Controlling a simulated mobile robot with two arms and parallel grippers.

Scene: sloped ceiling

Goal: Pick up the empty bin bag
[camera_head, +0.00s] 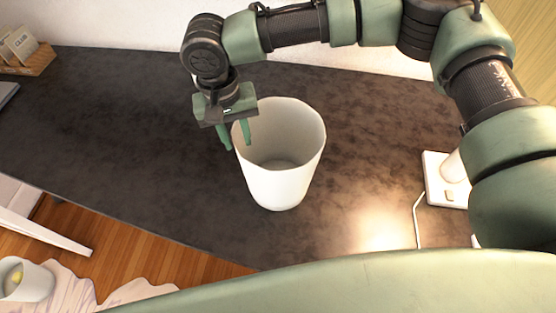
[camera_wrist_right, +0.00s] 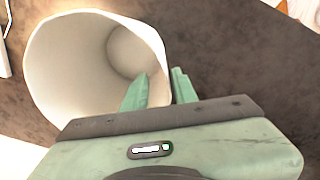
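A white, open-topped bin (camera_head: 282,185) stands upright on the dark tabletop, and its inside looks empty. I see no separate loose bag; whether the bin has a liner cannot be told. In the right wrist view the bin (camera_wrist_right: 60,75) fills the upper left with its mouth toward the camera. My right gripper (camera_head: 237,146) points down at the bin's left rim, fingers apart. One finger appears inside the mouth and the other outside the wall, also in the wrist view (camera_wrist_right: 160,85). Contact with the wall cannot be told. My left gripper is not in view.
The dark tabletop (camera_head: 120,130) is mostly clear left of the bin. A white lamp base (camera_head: 445,190) with a cord stands at the right. A card holder (camera_head: 25,60) sits at the far left. A small white bin (camera_head: 30,287) with something yellow inside is on the floor.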

